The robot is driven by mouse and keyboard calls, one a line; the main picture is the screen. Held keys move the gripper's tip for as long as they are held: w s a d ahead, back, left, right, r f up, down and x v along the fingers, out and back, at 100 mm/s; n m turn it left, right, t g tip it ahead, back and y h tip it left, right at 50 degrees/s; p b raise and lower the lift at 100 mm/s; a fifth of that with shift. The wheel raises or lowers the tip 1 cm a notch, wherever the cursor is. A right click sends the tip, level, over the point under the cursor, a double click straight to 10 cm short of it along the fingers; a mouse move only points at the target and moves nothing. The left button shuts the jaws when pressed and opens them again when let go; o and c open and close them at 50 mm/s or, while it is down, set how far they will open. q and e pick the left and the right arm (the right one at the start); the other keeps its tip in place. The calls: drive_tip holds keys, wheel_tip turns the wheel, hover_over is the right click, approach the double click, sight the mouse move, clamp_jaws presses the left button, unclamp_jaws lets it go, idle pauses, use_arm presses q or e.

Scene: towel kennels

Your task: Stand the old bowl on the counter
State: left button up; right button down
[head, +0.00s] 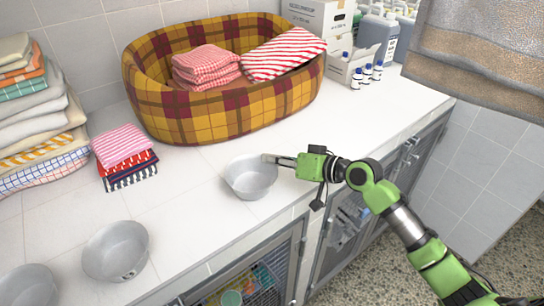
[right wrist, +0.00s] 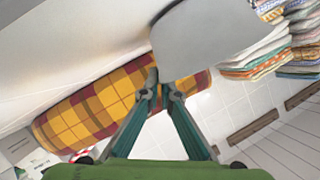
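A grey metal bowl (head: 250,180) is at the counter's front edge, upright in the head view; I cannot tell whether it rests on the top or hangs just above it. My right gripper (head: 272,159) comes from the right, its fingers at the bowl's rim. In the right wrist view the fingertips (right wrist: 158,88) are closed together on the edge of the grey bowl (right wrist: 200,35). Two similar bowls stand on the white counter (head: 190,215): one at the front left (head: 115,250), one at the lower left corner (head: 27,287). No mark shows which is old. My left gripper is not visible.
A plaid pet bed (head: 225,112) with red-and-white towels stands behind the bowl. Folded towels (head: 122,150) and a tall towel stack (head: 35,125) are at left. Small bottles (head: 366,76) and boxes stand at back right. Wire-door kennels (head: 250,280) are below. Counter between the bowls is clear.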

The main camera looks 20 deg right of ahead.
drive_tip(key=shift+f, duration=0.1)
drive_tip(key=shift+f, duration=0.1)
drive_tip(key=c, duration=2.3)
unclamp_jaws()
drive_tip(key=shift+s+d, duration=0.3)
drive_tip(key=shift+d, duration=0.05)
drive_tip(key=b+v, duration=0.3)
drive_tip(key=v, duration=0.6)
drive_tip(key=shift+s+d, duration=0.15)
drive_tip(key=shift+s, duration=0.15)
drive_tip(key=shift+s+d+r+b, duration=0.3)
drive_tip(key=shift+s+d+r, duration=0.05)
drive_tip(key=shift+s+r, duration=0.25)
drive_tip(key=shift+f, duration=0.1)
